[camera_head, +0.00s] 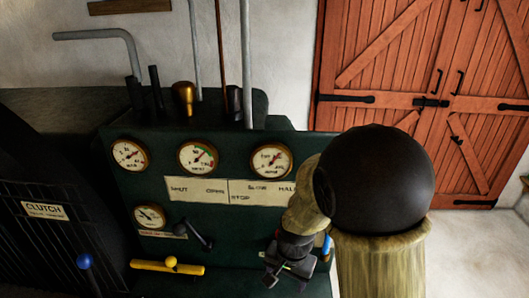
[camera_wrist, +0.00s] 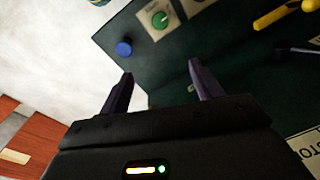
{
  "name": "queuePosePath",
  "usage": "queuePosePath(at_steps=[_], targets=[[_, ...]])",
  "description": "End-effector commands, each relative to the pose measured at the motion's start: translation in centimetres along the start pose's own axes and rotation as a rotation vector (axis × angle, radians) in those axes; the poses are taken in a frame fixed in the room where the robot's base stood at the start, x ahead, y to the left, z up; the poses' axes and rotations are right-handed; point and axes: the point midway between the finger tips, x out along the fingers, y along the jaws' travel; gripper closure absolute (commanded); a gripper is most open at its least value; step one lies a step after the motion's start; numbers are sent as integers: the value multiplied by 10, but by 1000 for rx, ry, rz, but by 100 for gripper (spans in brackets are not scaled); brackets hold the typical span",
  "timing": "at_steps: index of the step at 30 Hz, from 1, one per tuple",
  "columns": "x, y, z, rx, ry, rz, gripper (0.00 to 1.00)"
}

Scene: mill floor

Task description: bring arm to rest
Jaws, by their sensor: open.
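My gripper (camera_wrist: 160,85) is open and empty in the wrist view, its two dark fingers apart. Beyond it lie the lower right of the green control panel and pale floor. In the head view my gripper (camera_head: 284,275) hangs in front of the panel (camera_head: 225,228), low and right of the middle. My arm comes in from the right and hides the panel's right end. I cannot tell whether the gripper touches the panel.
The panel bears several gauges (camera_head: 197,158), a yellow lever (camera_head: 167,267) and a dark lever (camera_head: 195,235). A blue knob (camera_wrist: 124,48) and a green dial (camera_wrist: 160,20) sit near the gripper. Red wooden doors (camera_head: 380,70) stand behind. Pale floor (camera_head: 460,250) at right looks clear.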

Motion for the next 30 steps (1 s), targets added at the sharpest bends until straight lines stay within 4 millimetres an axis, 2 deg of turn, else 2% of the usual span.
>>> queuePosePath(at_steps=[1,6,12,16,30], targets=[[-11,16,-2,-39,18,-10,35],[-38,62,0,-213,86,-10,35],[-58,103,7,-382,158,24,35],[-62,111,10,-425,173,36,35],[-61,110,9,-426,172,36,35]])
